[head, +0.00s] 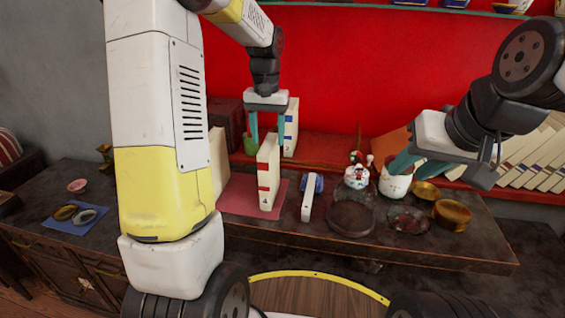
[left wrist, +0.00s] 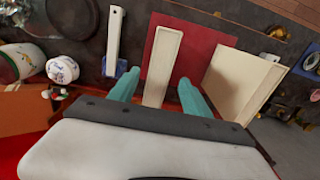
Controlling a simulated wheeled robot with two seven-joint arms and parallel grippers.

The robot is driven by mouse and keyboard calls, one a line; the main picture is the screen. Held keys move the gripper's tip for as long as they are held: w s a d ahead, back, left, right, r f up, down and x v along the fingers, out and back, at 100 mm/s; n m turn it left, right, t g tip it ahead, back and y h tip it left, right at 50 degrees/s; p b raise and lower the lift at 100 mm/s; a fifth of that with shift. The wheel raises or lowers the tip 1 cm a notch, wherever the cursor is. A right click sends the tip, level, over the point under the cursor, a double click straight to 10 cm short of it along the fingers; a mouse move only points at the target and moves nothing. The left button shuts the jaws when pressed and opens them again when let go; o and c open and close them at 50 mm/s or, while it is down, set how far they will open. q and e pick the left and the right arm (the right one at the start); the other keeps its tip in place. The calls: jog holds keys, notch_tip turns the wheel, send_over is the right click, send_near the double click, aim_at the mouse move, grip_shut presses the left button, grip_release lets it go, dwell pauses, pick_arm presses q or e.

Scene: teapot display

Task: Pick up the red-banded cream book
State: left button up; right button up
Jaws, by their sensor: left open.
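The red-banded cream book (head: 267,173) stands upright on a red mat (head: 236,194) on the dark table. Its top edge also shows in the left wrist view (left wrist: 163,60). My left gripper (head: 267,140) is open above the book and points down. In the left wrist view my left gripper (left wrist: 158,88) has its teal fingers on either side of the book, with gaps visible. Nothing is seen held. My right gripper (head: 415,165) is at the right, by a white patterned cup (head: 395,184); its finger gap is unclear.
A blue-banded cream book (head: 291,128) stands just behind, and a plain cream book (head: 219,160) stands to the left, partly behind my arm. A narrow white item (head: 307,198), a lidded white pot (head: 357,176) and a dark round dish (head: 350,219) are to the right.

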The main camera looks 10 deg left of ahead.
aim_at(270, 171)
pick_arm(q)
notch_tip(270, 171, down, 6)
jog(key=shift+d+f, duration=0.1)
jog(key=shift+d, duration=0.05)
grip_shut()
dwell(0.3)
dwell(1.2)
